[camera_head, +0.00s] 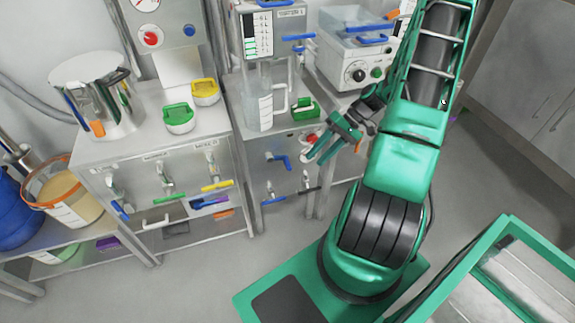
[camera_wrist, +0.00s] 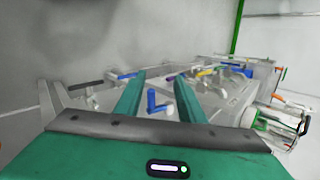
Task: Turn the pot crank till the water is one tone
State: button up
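A shiny steel pot (camera_head: 106,118) with a dark handle stands on the left bench in the head view. I cannot pick out a crank or the water in it. A round metal vessel (camera_wrist: 284,126) at the right of the wrist view may be the same pot. My gripper (camera_head: 316,153) is at the front of the middle bench, well right of the pot. Its two green fingers, also in the wrist view (camera_wrist: 158,92), are apart with nothing held. A blue lever (camera_wrist: 153,101) shows between and beyond them; whether it touches them is unclear.
The left bench (camera_head: 135,133) has taps and coloured handles on its front. A clear jug (camera_head: 259,105) stands on the middle bench, and a machine with a clear box (camera_head: 352,68) stands to its right. A bucket (camera_head: 66,190) is at far left. The floor before the benches is clear.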

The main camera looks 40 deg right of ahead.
aim_at(288, 165)
jog(key=w+d+f+m+t+y, duration=0.3)
jog(key=w+f+t, duration=0.1)
jog(key=f+t, duration=0.45)
jog(key=x, duration=1.1)
jog(key=shift+s+a+f, duration=0.1)
jog(key=shift+s+f, duration=0.05)
jog(key=shift+s, duration=0.05)
grip_shut()
jog(key=shift+d, duration=0.35)
jog(key=shift+a, duration=0.35)
